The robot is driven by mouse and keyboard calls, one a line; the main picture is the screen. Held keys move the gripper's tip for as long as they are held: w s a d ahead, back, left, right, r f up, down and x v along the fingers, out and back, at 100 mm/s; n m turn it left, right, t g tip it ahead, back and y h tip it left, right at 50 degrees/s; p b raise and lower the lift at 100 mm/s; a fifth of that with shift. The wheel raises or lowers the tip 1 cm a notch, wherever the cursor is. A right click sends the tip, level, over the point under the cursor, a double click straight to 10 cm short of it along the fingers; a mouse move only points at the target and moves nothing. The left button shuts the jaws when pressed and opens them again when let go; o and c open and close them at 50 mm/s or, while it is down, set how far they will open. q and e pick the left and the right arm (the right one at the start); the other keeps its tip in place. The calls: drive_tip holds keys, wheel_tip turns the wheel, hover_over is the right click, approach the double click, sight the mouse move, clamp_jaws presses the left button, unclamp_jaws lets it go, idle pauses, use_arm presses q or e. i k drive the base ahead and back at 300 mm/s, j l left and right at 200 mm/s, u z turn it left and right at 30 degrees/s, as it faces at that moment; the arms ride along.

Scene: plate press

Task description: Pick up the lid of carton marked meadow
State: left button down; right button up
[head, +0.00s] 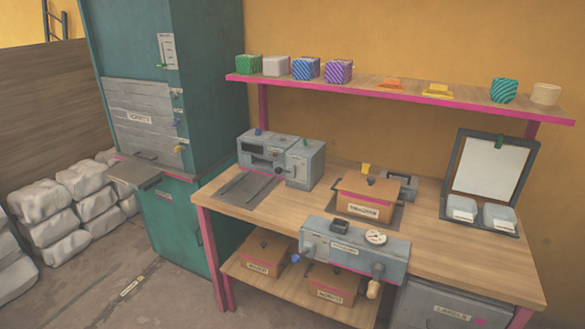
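A brown carton (352,207) with a lid (370,188) stands on the workbench behind the grey gauge box. Neither of my grippers shows in the head view.
The grey gauge box (350,249) stands at the bench's front edge and partly blocks the carton's front. A grey machine (280,158) is left, a framed board (490,165) right. A pink-edged shelf (400,91) runs above. The bench's right front is clear.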

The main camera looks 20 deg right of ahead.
sight(386, 189)
drive_tip(key=z, duration=1.3)
drive_tip(key=i+j+z, duration=0.1)
drive_tip(key=j, duration=0.25)
drive_tip(key=i+j+z, duration=0.15)
drive_tip(key=j, duration=0.2)
drive_tip(key=i+j+z, duration=0.1)
drive_tip(key=j, duration=0.25)
drive_tip(key=i, duration=0.05)
